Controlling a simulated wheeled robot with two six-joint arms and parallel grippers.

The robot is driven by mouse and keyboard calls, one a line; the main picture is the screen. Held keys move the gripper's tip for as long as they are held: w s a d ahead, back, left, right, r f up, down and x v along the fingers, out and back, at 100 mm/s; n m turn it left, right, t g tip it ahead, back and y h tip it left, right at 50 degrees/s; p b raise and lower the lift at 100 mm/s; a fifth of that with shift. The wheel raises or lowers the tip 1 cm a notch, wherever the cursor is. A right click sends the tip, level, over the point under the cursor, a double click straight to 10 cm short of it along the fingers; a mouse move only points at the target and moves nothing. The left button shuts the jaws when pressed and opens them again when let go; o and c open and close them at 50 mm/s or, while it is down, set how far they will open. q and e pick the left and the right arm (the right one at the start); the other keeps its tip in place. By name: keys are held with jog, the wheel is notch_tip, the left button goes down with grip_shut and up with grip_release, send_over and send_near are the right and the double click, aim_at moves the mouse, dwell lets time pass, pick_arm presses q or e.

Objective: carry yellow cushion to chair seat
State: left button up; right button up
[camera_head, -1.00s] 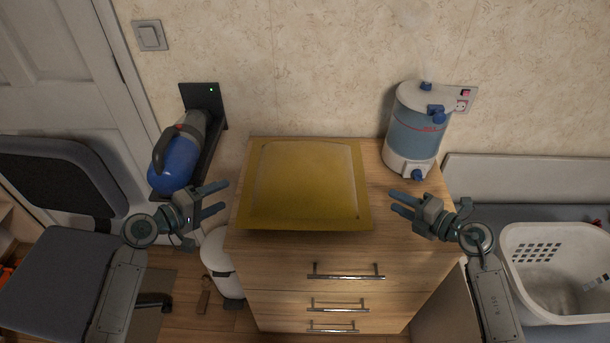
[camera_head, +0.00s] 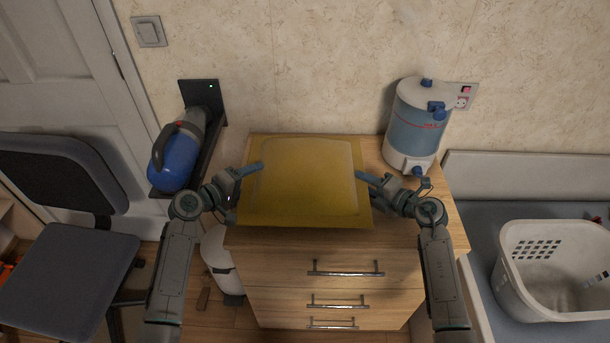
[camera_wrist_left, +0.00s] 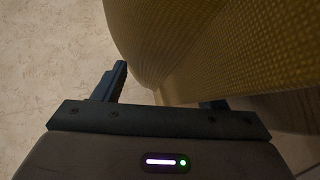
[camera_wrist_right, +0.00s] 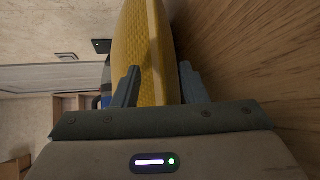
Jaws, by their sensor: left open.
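The yellow cushion (camera_head: 305,185) lies flat on top of the wooden drawer cabinet (camera_head: 400,240). My left gripper (camera_head: 250,180) is at the cushion's left edge. In the left wrist view its fingers (camera_wrist_left: 165,95) are wide apart, with the cushion (camera_wrist_left: 225,45) beside and partly between them. My right gripper (camera_head: 372,188) is at the right edge. In the right wrist view its fingers (camera_wrist_right: 160,85) are closer together, with the cushion edge (camera_wrist_right: 145,50) filling the gap. The chair's grey seat (camera_head: 70,270) is at the left and looks empty.
A blue and white water container (camera_head: 417,125) stands at the cabinet's back right. A blue handheld vacuum (camera_head: 178,160) hangs on a wall holder at left. A white laundry basket (camera_head: 550,270) is at right. A white cylindrical object (camera_head: 218,265) stands between chair and cabinet.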

pick_arm(q)
jog(key=shift+c, duration=0.3)
pick_arm(e)
jog(key=shift+c, duration=0.2)
pick_arm(q)
jog(key=c, duration=0.7)
pick_arm(e)
grip_shut()
pick_arm(q)
jog(key=shift+r, duration=0.1)
